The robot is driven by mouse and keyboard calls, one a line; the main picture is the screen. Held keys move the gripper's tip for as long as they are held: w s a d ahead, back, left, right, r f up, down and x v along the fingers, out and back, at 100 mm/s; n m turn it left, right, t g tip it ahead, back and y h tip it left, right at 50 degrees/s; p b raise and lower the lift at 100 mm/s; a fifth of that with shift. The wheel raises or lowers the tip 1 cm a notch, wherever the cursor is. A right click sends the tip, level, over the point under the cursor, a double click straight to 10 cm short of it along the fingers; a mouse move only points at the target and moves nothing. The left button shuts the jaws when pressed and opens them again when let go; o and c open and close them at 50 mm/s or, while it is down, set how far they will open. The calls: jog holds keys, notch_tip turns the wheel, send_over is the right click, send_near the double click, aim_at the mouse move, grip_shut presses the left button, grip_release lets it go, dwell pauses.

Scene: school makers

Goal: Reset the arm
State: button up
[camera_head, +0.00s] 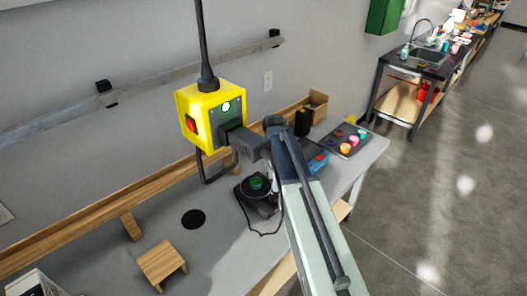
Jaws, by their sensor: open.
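My arm reaches up from the lower right over the workbench. My gripper (232,138) is at its end, close in front of the dark face of a yellow control box (185,107). A black loop hangs below the box.
The grey workbench (215,248) holds a small wooden stand (162,263), a black disc (193,219), a black device with a green button (257,184) and a tray of colourful pots (344,139). A sink table (395,78) stands back right. The floor at right is clear.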

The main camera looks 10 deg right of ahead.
jog(key=s+m, duration=1.5)
jog(key=m, duration=0.3)
jog(key=shift+s+m+t, duration=0.15)
jog(key=shift+m+t, duration=0.15)
jog(key=shift+t, duration=0.1)
